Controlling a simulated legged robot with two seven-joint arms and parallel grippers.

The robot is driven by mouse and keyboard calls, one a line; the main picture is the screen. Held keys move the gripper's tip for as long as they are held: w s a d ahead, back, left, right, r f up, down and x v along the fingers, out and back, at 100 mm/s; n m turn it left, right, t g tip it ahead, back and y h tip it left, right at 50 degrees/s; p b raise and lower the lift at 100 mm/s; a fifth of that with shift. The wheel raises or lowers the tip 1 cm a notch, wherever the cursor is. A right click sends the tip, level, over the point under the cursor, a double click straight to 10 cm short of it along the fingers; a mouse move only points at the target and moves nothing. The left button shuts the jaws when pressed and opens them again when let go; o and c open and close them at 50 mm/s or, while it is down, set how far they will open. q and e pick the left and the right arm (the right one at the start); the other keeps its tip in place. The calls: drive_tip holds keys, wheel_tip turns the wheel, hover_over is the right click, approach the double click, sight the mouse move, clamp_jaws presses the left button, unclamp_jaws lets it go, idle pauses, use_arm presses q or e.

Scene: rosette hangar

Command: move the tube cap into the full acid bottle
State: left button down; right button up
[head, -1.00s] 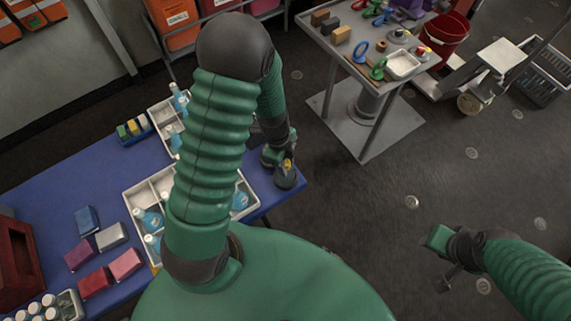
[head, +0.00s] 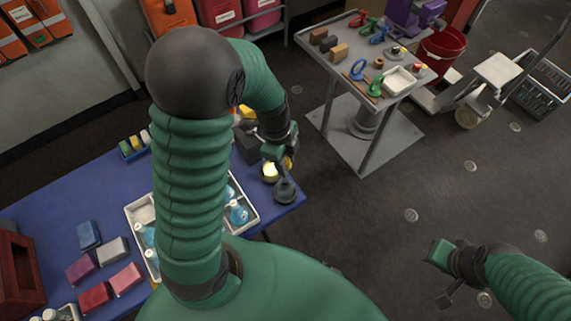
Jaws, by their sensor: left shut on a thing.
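I cannot tell which one is the full acid bottle. My right gripper (head: 443,277) hangs over the floor at lower right, away from the table; its jaw opening is unclear.
My left arm hides the middle of the white tray (head: 257,213). Coloured blocks (head: 111,250) lie on the blue table (head: 45,205). A grey cart (head: 335,72) with tools and a red bucket (head: 442,52) stand at the back right. The floor between is clear.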

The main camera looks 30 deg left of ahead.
use_arm(q)
drive_tip(key=shift+r+p, duration=1.05)
drive_tip(key=shift+r, duration=0.55)
